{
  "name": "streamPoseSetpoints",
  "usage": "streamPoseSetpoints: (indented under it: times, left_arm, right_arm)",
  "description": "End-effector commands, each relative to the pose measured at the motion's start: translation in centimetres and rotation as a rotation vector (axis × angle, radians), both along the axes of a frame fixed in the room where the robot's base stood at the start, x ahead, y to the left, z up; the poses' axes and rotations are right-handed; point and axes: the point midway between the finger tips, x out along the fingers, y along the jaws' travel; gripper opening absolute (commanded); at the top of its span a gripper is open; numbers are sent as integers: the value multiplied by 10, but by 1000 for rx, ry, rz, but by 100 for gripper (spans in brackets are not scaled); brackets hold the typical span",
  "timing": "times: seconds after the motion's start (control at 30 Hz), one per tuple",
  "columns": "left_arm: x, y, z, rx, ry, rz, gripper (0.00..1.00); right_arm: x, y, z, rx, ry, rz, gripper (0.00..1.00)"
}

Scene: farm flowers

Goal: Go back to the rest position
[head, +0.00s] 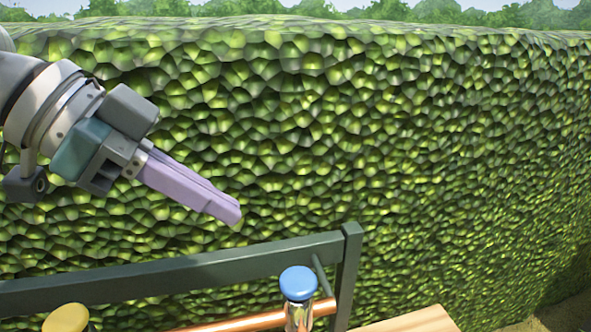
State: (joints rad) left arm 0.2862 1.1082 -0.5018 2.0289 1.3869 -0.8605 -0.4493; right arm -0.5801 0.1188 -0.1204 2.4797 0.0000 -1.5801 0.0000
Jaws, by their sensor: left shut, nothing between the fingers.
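My left gripper (234,214) comes in from the upper left, its lilac fingers pointing down and to the right. The fingers lie together with nothing between them. It hangs in the air in front of the hedge, apart from the dark green rail below it. My right gripper is not in view.
A tall green hedge (420,150) fills the background. A dark green rail (180,272) with a post crosses the lower left. Below it are a blue-capped metal post (298,283), a yellow cap (66,318), a copper bar (250,321) and a wooden surface (415,322).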

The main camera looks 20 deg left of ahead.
Motion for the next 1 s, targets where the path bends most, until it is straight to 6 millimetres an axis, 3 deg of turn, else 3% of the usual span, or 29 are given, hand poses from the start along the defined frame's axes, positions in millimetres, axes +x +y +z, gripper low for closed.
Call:
streamPoseSetpoints:
  times: [0.63,0.77,0.9,1.0]
  left_arm:
    - [-6,-1,2,-1,5,-8,0]
    - [-28,-26,-18,14,43,-33,0]
    - [-64,-56,-45,54,105,30,0]
    - [-83,-57,-57,92,154,165,0]
  right_arm:
    - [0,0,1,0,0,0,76]
    - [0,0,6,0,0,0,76]
    - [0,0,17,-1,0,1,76]
    - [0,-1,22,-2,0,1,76]
